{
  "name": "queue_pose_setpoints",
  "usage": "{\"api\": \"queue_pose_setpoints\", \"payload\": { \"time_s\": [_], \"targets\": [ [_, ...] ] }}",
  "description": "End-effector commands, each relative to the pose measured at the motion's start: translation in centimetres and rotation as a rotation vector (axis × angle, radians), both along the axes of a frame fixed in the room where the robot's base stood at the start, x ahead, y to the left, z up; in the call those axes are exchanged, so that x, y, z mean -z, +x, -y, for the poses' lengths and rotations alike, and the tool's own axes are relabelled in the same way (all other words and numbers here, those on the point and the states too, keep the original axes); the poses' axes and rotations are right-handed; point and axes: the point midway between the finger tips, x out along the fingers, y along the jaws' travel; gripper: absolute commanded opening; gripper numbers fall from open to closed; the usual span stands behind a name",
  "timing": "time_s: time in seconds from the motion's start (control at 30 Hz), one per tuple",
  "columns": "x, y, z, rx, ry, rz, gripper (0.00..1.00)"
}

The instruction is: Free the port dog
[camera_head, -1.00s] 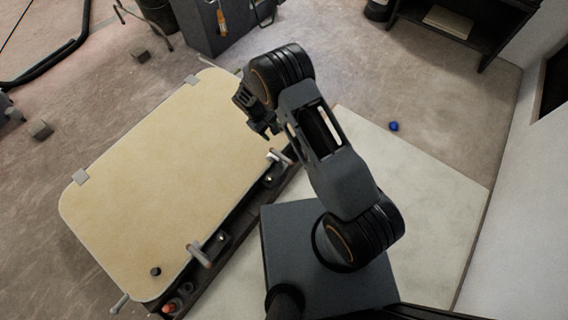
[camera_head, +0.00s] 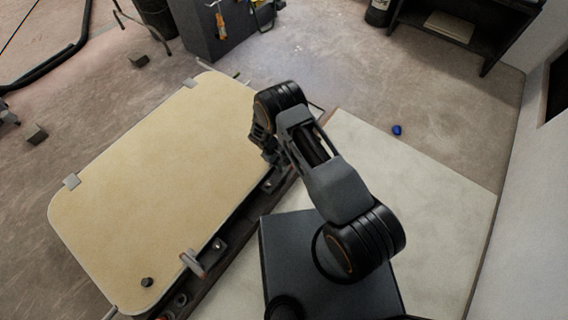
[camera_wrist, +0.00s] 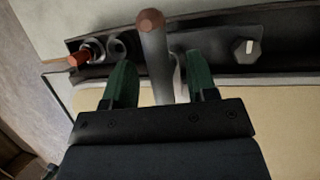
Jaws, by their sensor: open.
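A dog handle (camera_wrist: 154,62), a grey bar with a reddish-brown end, stands between my fingers in the wrist view. My gripper (camera_wrist: 160,66) is open, with one green finger on each side of the handle. I cannot tell whether either finger touches it. In the head view my gripper (camera_head: 268,154) is at the right edge of the cream hatch panel (camera_head: 150,170), and my arm hides the dog there. A second dog handle (camera_head: 193,263) sticks out at the near part of the same edge. The frames do not show which one is port.
A dark rail (camera_wrist: 215,35) carries a red-tipped fitting (camera_wrist: 80,59), a ring (camera_wrist: 121,46) and a hexagonal knob (camera_wrist: 247,51). A black knob (camera_head: 147,282) sits on the panel's near corner. A blue object (camera_head: 397,130) lies on the open floor.

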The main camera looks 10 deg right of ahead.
Motion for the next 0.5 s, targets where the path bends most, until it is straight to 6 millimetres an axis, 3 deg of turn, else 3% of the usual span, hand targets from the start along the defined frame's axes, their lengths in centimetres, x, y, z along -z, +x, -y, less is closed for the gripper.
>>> {"api": "queue_pose_setpoints", "payload": {
  "time_s": [0.2,0.5],
  "targets": [
    [1.7,-0.2,0.7,0.001,0.001,0.001,0.52],
    [1.9,-0.3,0.8,0.001,0.001,0.001,0.52]
  ]
}}
